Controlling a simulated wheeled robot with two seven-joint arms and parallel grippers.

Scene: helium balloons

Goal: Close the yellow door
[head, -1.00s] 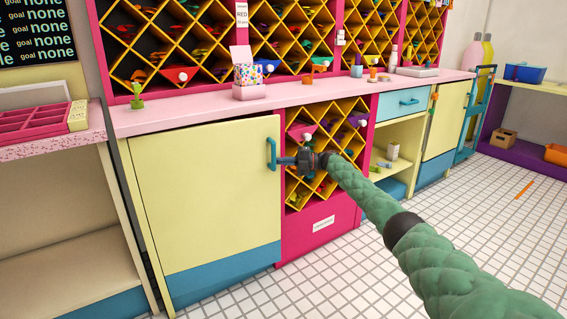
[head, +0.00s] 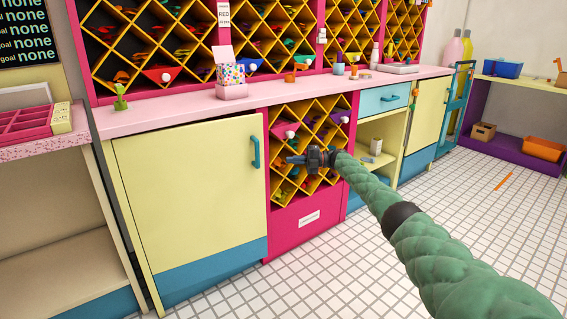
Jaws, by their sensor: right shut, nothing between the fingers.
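The yellow door (head: 190,190) is a pale yellow cabinet front with a blue strip along its bottom, below the pink counter at the left. It looks shut or nearly shut; a thin dark line runs along its top edge, and I cannot tell if a small gap remains. Its teal handle (head: 255,151) is upright near the right edge. My right gripper (head: 291,160) is shut and empty, pointing left toward the handle. It shows just right of the handle, apart from it, in front of the yellow lattice rack. My left gripper is not in view.
The pink counter (head: 170,114) carries a tissue box (head: 230,75) and small items. An open shelf (head: 60,230) stands at the left. Right of the rack are a blue drawer (head: 394,98) and another yellow cupboard front (head: 424,115). The tiled floor (head: 330,270) in front is mostly clear.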

